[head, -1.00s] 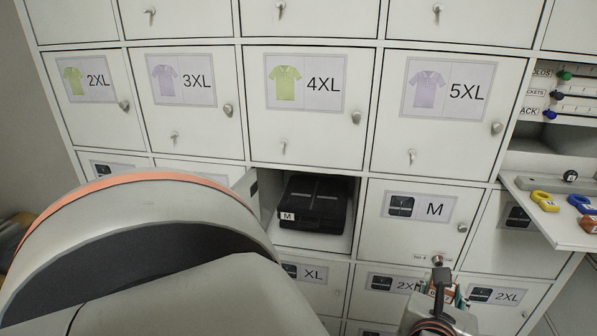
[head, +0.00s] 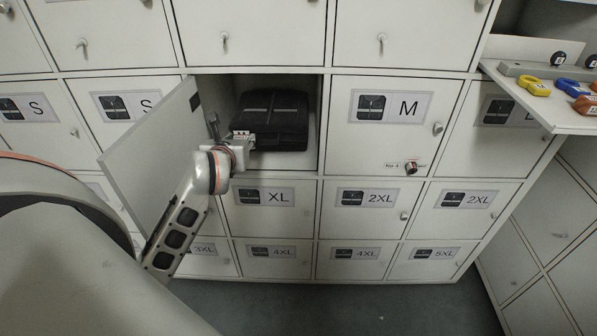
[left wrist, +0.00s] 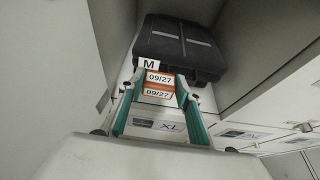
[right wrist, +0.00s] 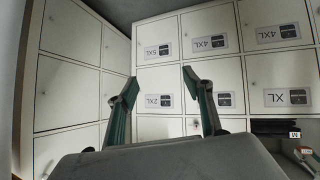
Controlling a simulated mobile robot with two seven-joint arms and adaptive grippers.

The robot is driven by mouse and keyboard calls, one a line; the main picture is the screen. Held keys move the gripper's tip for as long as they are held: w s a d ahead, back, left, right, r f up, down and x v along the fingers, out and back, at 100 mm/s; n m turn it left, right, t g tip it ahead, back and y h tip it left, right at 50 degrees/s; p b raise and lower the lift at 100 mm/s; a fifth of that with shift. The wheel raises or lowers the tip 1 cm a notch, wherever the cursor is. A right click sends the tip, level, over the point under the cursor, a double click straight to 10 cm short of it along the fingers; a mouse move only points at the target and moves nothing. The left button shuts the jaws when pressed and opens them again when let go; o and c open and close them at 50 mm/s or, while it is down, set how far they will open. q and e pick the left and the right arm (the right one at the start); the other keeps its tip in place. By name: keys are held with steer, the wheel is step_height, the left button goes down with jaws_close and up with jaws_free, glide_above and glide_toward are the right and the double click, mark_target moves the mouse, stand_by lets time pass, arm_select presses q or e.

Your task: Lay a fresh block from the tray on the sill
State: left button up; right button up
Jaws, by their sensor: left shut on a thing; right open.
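My left gripper (head: 240,143) is shut on an orange block (left wrist: 158,77) with white labels reading 09/27. Whether the block touches the compartment's front sill (head: 290,173) cannot be told. My right gripper (right wrist: 160,88) is open and empty, facing lockers in its own wrist view; it is outside the head view.
The compartment's door (head: 150,130) stands open to the left, close beside my left gripper. A white shelf (head: 535,108) juts out at the right, with yellow (head: 534,86), blue (head: 569,86) and orange (head: 586,104) pieces. The surrounding lockers are closed. Grey floor is clear below.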

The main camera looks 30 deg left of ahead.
arm_select(q)
steer(key=a+f, duration=0.1)
steer(key=a, duration=0.3)
steer(key=w+d, duration=0.8)
steer(key=w, duration=0.1)
steer(key=w+d, duration=0.4)
steer(key=w, duration=0.1)
steer(key=b, duration=0.1)
glide_above(297, 166)
steer(key=f, duration=0.4)
steer(key=shift+s+a+f, duration=0.1)
steer(key=shift+s+f, duration=0.05)
steer(key=shift+s, duration=0.05)
steer(key=shift+f, duration=0.4)
steer(key=shift+f+b, duration=0.3)
steer(key=shift+f, duration=0.15)
step_height(297, 166, down, 5)
steer(key=shift+f+b, duration=0.2)
steer(key=shift+b, duration=0.4)
steer(key=shift+w, duration=0.2)
arm_select(e)
step_height(297, 166, down, 3)
steer(key=shift+w+r, duration=0.1)
steer(key=shift+r, duration=0.1)
arm_select(q)
steer(key=shift+f, duration=0.15)
arm_select(e)
steer(key=shift+f, duration=0.1)
